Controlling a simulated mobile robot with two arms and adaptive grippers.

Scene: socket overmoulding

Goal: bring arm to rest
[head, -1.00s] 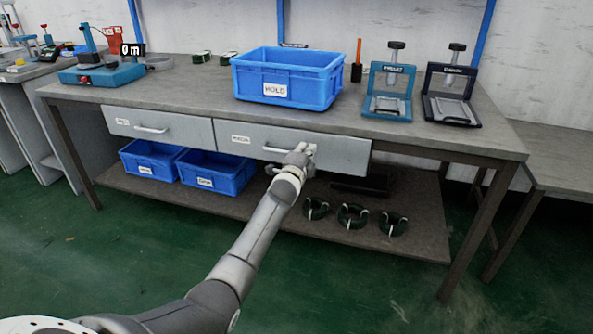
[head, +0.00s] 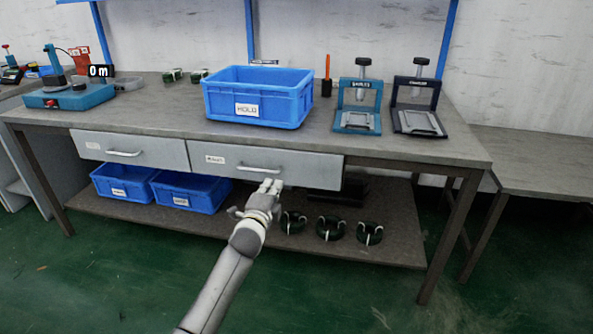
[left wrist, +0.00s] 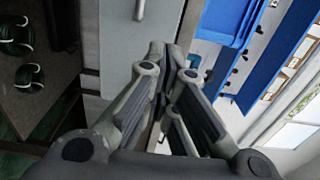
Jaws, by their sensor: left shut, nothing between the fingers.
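My left gripper (head: 268,188) is shut and empty. In the head view it is in front of the right drawer (head: 300,165), just below its handle (head: 258,169); I cannot tell whether it touches the drawer. Both drawers look closed. In the left wrist view the left gripper's fingers (left wrist: 165,85) are close together, with the drawer front (left wrist: 120,45) beyond them. The drawer handle also shows at the top of that view (left wrist: 139,10). My right gripper is in neither view.
The workbench (head: 400,150) carries a blue HOLD bin (head: 285,103), two small presses (head: 358,108) (head: 418,108) and a teal device (head: 70,95). Two blue bins (head: 190,192) and several dark coils (head: 330,228) sit on the lower shelf (head: 395,235). The green floor in front is clear.

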